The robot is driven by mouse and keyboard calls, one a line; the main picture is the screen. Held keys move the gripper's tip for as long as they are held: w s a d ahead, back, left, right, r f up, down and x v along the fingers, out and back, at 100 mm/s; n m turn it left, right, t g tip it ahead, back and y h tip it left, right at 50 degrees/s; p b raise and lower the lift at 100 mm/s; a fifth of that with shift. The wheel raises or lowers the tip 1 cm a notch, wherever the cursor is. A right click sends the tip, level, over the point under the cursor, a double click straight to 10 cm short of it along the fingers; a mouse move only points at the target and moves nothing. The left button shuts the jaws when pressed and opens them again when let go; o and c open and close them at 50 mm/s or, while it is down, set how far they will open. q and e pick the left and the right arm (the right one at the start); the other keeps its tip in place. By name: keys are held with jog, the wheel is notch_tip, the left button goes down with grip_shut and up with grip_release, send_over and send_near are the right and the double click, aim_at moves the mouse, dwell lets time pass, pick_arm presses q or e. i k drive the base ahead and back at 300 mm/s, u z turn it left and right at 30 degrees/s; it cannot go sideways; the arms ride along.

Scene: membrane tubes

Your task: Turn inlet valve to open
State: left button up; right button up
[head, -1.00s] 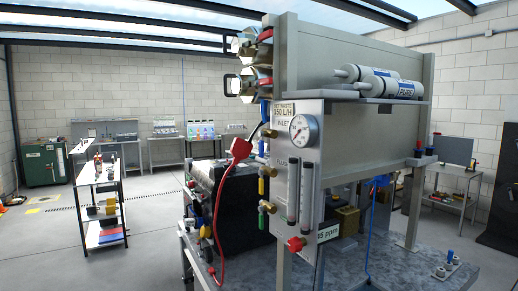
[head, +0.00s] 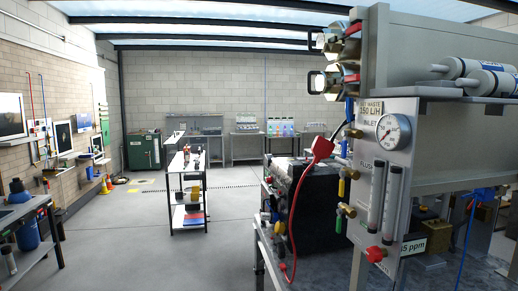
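A small brass valve (head: 355,133) is at the panel's left edge by that label. A blue piece (head: 349,110), perhaps its handle, is just above it; its exact turn position is too small to tell. Lower on the same edge are brass valves with a yellow handle (head: 342,187) and a green handle (head: 339,222). A red knob (head: 375,254) is at the bottom. Neither of my grippers is in view.
The unit's bench (head: 430,274) fills the lower right. A red plug (head: 322,147) with a red cable hangs left of the panel. A shelved cart (head: 187,178) stands mid-room, and a workbench (head: 27,211) is at the left. The grey floor between them is clear.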

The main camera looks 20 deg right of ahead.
aim_at(344, 134)
jog(key=u, duration=0.6)
jog(key=i, duration=2.65)
jog(key=z, duration=3.6)
